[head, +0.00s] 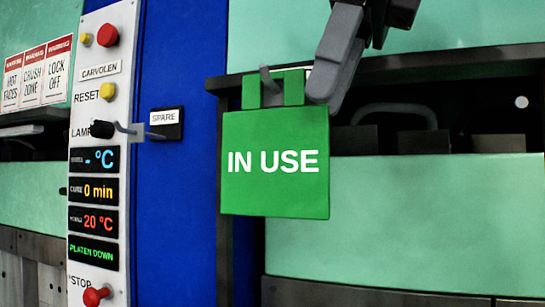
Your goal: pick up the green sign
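The green sign (275,165), lettered "IN USE" in white, hangs upright in the middle of the head view. It has two green tabs at its top, and a grey peg (268,82) shows between them. My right gripper (327,85) comes down from the top and sits at the sign's upper right corner, close beside the right tab. Its dark grey fingers overlap in this view, so I cannot tell whether they are open or shut, or whether they touch the sign. My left gripper is not in view.
A dark rail (455,60) runs behind the sign across the pale green press (400,215). On the left, a white control panel (96,200) has buttons, a lever and displays. A black "SPARE" block (166,124) with a peg is on the blue column (172,210).

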